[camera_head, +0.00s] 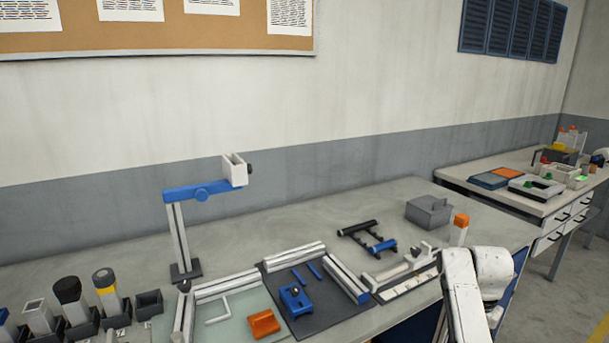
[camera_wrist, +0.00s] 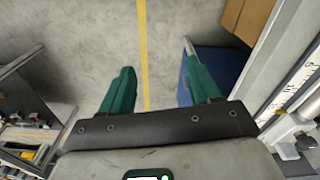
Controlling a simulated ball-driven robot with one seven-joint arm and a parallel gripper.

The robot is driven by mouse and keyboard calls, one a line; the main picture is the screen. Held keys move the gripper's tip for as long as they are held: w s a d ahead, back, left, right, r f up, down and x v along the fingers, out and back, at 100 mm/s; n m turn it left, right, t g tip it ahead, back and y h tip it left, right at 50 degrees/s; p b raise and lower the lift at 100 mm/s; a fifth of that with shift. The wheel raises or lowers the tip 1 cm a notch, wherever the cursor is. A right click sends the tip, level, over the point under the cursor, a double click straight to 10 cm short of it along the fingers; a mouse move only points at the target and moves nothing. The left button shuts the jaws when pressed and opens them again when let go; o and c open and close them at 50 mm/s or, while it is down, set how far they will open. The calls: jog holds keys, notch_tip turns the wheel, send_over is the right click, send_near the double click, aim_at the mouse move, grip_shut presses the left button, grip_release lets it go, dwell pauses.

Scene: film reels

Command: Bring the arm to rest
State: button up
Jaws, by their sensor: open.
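My gripper (camera_wrist: 158,68) shows in the wrist view with its two green fingers spread apart and nothing between them. It points at the grey floor (camera_wrist: 85,45), beside a bench edge. In the head view my white arm (camera_head: 470,290) is at the lower right, in front of the bench's right end. The gripper itself cannot be made out in that view.
The workbench (camera_head: 130,245) holds a blue stand (camera_head: 200,192), a dark mat (camera_head: 322,308), an orange block (camera_head: 264,323), a grey box (camera_head: 428,212) and an orange-capped bottle (camera_head: 459,231). A second bench (camera_head: 480,172) stands at right. Floor (camera_head: 560,270) between them is clear.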

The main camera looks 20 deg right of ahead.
jog(key=s+a+f+n, duration=0.3)
jog(key=s+a+f, duration=0.15)
jog(key=a, duration=0.35)
jog(key=s+a+f+n, duration=0.3)
jog(key=s+a+f, duration=0.15)
jog(key=a, duration=0.35)
jog(key=s+a+n+t, duration=0.1)
jog(key=s+a+n, duration=0.7)
jog(key=s+a, duration=0.4)
jog(key=s, duration=0.4)
jog(key=shift+a+r, duration=0.2)
jog(key=shift+a, duration=0.15)
